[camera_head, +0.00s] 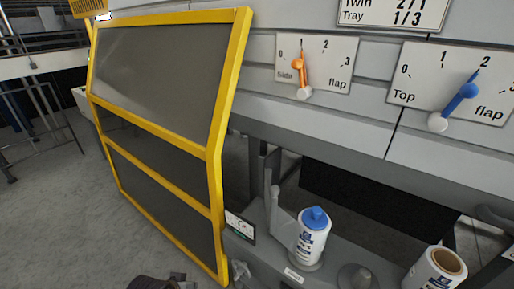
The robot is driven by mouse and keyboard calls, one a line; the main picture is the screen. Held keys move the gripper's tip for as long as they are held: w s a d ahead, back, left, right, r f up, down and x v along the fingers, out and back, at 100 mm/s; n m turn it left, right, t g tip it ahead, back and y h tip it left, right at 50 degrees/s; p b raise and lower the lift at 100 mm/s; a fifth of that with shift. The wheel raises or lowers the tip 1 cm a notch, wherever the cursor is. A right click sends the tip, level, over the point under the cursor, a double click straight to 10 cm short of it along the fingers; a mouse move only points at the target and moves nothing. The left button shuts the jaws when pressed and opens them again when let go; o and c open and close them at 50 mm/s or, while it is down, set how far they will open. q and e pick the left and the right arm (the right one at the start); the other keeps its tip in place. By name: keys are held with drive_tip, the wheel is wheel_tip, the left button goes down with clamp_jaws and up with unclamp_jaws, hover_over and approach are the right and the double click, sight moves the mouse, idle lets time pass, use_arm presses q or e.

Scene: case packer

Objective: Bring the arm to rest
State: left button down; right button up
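A dark part (155,283), which looks like the end of my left arm, just enters at the bottom edge, left of centre. It is cut off by the frame, and its fingers cannot be made out. It appears to hold nothing in the part that shows. It is in front of the yellow-framed guard, over the grey floor in the picture. My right gripper is out of view.
A yellow-framed guard door (215,180) with dark panels stands at left. A blue-capped white bottle (312,245) and a brown-topped white container (437,272) stand on the grey machine ledge. Above, an orange lever (299,62) points to 1 and a blue lever (462,97) to 2.

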use_arm(q)
drive_tip(key=s+a+m+g+y, duration=0.1)
drive_tip(key=s+a, duration=0.2)
drive_tip(key=s, duration=0.1)
wheel_tip(320, 180, down, 33)
drive_tip(key=s+a+g, duration=0.2)
drive_tip(key=s+a+f, duration=0.3)
drive_tip(key=s+f, duration=0.6)
drive_tip(key=s, duration=0.1)
drive_tip(key=s+a+f, duration=0.3)
drive_tip(key=s+f, duration=0.7)
drive_tip(key=s, duration=0.1)
drive_tip(key=shift+a+f+m+g+y, duration=0.2)
drive_tip(key=shift+m+g+y, duration=0.1)
drive_tip(key=shift+m, duration=0.1)
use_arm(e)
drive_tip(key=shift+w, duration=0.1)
